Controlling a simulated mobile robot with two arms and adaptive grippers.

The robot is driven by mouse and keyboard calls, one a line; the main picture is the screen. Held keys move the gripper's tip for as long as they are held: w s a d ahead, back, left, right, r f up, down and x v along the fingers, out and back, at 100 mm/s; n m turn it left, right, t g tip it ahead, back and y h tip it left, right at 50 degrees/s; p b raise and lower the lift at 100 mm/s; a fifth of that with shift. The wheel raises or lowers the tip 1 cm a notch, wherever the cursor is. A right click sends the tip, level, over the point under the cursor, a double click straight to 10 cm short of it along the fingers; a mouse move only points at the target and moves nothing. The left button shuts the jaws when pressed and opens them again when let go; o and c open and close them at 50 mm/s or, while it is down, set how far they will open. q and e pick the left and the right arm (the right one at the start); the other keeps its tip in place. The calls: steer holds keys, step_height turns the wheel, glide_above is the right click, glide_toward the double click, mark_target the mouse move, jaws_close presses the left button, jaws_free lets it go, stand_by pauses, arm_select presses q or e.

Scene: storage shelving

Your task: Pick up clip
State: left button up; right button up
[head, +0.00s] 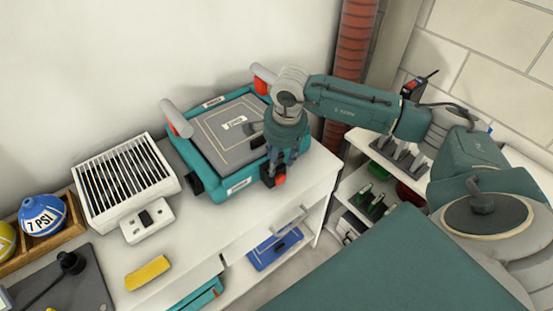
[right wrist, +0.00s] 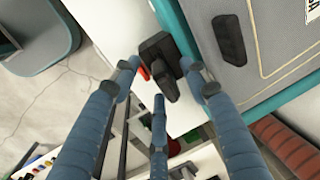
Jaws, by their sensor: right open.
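A small black clip with a red part (head: 270,178) sits at the right front corner of the teal case, on the white cabinet top. In the right wrist view the black clip (right wrist: 158,58) lies close beside the case wall; I cannot tell whether it touches. My right gripper (head: 284,160) points down over it from above. In the right wrist view its three blue fingers (right wrist: 160,82) are spread around the clip, open and empty. The fingers hide part of the clip in the head view. My left gripper is not in view.
The teal case (head: 229,189) with a grey lid stands right behind the clip. A white slatted box (head: 125,180), a white switch plate (head: 147,220) and a yellow block (head: 147,273) are to the left. The cabinet's right edge is near the clip. Lower shelving (head: 352,190) stands beyond.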

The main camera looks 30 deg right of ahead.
jaws_close()
